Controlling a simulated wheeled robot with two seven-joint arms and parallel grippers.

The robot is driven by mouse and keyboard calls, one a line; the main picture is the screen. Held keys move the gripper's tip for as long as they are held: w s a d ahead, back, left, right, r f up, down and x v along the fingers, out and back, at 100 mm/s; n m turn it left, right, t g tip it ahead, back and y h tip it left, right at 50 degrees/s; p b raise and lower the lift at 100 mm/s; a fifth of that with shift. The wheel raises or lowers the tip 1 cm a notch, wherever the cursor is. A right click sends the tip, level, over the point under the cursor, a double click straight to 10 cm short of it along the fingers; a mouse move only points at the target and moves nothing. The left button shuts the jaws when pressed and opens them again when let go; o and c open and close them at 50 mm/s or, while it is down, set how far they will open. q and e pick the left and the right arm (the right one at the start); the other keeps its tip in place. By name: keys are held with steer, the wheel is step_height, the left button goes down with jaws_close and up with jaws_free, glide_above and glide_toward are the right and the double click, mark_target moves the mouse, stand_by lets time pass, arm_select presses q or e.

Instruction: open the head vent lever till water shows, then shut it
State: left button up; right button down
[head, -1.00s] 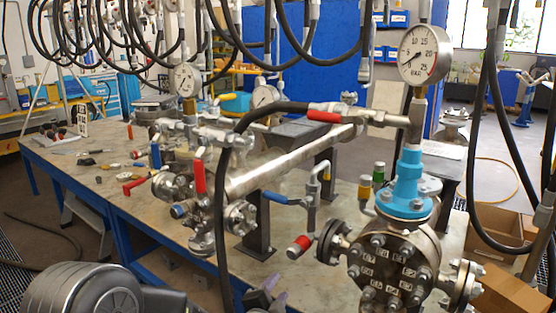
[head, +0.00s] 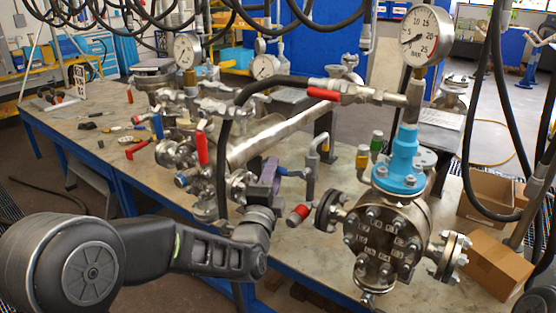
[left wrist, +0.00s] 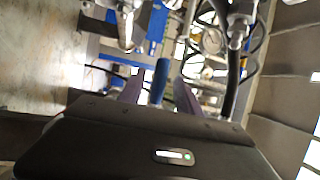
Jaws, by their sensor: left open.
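A blue lever (head: 286,171) sticks out to the left from a small valve on a bent gooseneck pipe (head: 312,168), left of the flanged vessel (head: 388,240). No label shows which lever is the head vent. My left gripper (head: 270,172), with purple fingers, is at the lever's free end and partly hides it. In the left wrist view, my left gripper (left wrist: 160,92) is open, with a blue handle (left wrist: 160,80) between its fingers and a gap on both sides. Whether water shows at the pipe is too small to tell. My right gripper is not in view.
A red-handled valve (head: 323,94) with a black hose sits above, beside the pressure gauge (head: 425,35). A red-capped stub (head: 299,214) and an upright red lever (head: 202,148) are close by. Hoses hang overhead. Cardboard boxes (head: 500,262) stand at right.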

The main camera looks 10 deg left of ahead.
arm_select(q)
steer(key=w, duration=0.3)
steer(key=w+r, duration=0.1)
steer(key=w, duration=0.1)
steer(key=shift+w+p, duration=0.1)
steer(key=shift+p, duration=0.2)
jaws_close()
steer(key=shift+f, duration=0.1)
stand_by(1.0)
